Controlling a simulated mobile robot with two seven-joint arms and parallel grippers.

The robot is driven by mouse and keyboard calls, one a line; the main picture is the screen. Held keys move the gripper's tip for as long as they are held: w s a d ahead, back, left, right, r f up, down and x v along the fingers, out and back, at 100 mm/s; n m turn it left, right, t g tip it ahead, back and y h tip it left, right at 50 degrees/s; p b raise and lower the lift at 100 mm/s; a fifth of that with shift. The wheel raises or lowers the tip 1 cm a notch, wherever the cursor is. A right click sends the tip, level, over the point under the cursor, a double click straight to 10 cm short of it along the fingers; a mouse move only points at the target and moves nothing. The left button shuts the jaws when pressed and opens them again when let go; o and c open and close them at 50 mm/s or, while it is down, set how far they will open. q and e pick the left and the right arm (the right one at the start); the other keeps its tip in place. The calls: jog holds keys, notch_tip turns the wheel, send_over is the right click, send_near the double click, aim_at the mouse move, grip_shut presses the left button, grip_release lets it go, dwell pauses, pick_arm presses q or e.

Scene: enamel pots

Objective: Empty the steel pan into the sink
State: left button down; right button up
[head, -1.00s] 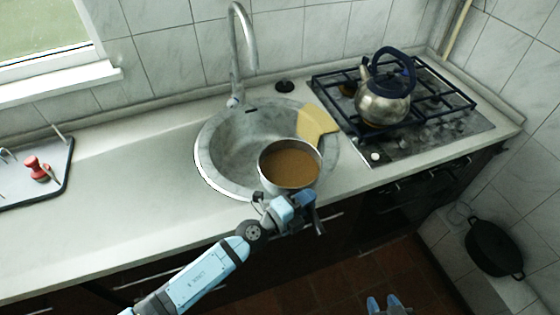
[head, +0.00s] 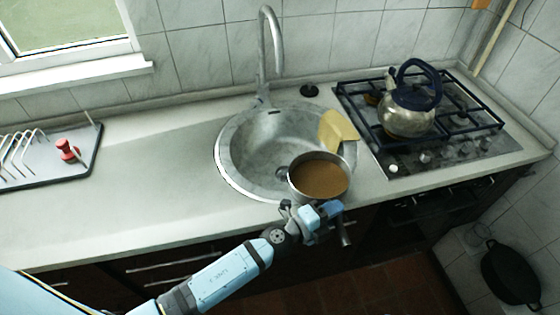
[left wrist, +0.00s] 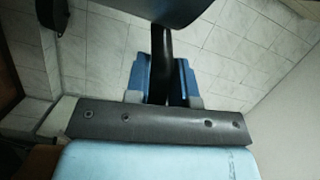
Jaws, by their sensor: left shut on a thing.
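The steel pan (head: 291,186) holds brown liquid (head: 320,179) and looks about level. It is over the front right rim of the round grey sink (head: 226,168), covering part of it. My left gripper (head: 314,217) is shut on the pan's handle at the counter's front edge. In the left wrist view the dark handle (left wrist: 161,60) stands between the blue fingers, with the pan's dark side (left wrist: 172,10) at the top. The sink bowl left of the pan shows no liquid that I can make out. My right gripper is not in view.
A curved faucet (head: 264,55) rises behind the sink. A yellow board or cloth (head: 338,126) lies on its right rim. A kettle (head: 408,115) stands on the gas hob (head: 470,125) at right. A rack (head: 40,170) with a red item is at left. The counter between is clear.

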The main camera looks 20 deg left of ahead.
pick_arm(q)
jog(key=r, duration=0.1)
jog(key=a+r+n, duration=0.1)
jog(key=w+r+p, duration=0.1)
jog(key=shift+a, duration=0.25)
jog(key=shift+w+a+r+n+t, duration=0.25)
jog(key=shift+a+r+n+t, duration=0.15)
jog(key=shift+n, duration=0.2)
jog(key=shift+w+a+r, duration=0.1)
jog(key=shift+a+r, duration=0.05)
jog(key=shift+a, duration=0.1)
jog(key=shift+w+a+r+n, duration=0.1)
jog(key=shift+a+n, duration=0.1)
jog(key=shift+n, duration=0.2)
jog(key=shift+w+a+r, duration=0.2)
jog(key=shift+a, duration=0.1)
jog(key=shift+w+a+r+n+b, duration=0.1)
jog(key=shift+a+n+b, duration=0.1)
jog(key=shift+n+b, duration=0.1)
jog(key=shift+w+a+r+n, duration=0.2)
jog(key=shift+a+n, duration=0.1)
jog(key=shift+a, duration=0.05)
jog(key=shift+w+a+r, duration=0.1)
jog(key=shift+w+a, duration=0.05)
jog(key=shift+a, duration=0.05)
